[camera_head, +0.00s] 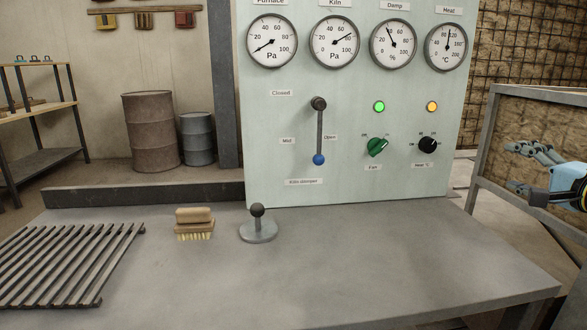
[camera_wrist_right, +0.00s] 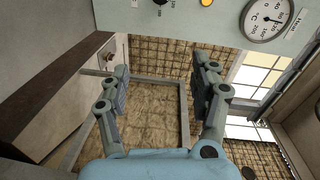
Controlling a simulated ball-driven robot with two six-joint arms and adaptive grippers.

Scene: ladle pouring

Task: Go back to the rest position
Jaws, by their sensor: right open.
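My right gripper (camera_head: 530,168) is at the right edge of the head view, to the right of the control panel and beyond the table's right side. In the right wrist view my right gripper (camera_wrist_right: 163,92) has its two fingers spread wide with nothing between them. The brown mesh-covered wall shows behind the gap. My left gripper is not in the head view. No object touches the right gripper.
A grey table (camera_head: 380,265) holds a slatted grate (camera_head: 60,262), a wooden brush (camera_head: 194,224) and a round-based knob stand (camera_head: 258,230). The panel has several gauges, a green fan knob (camera_head: 377,147) and a black heat knob (camera_head: 428,145). A framed mesh barrier (camera_head: 484,150) stands at right.

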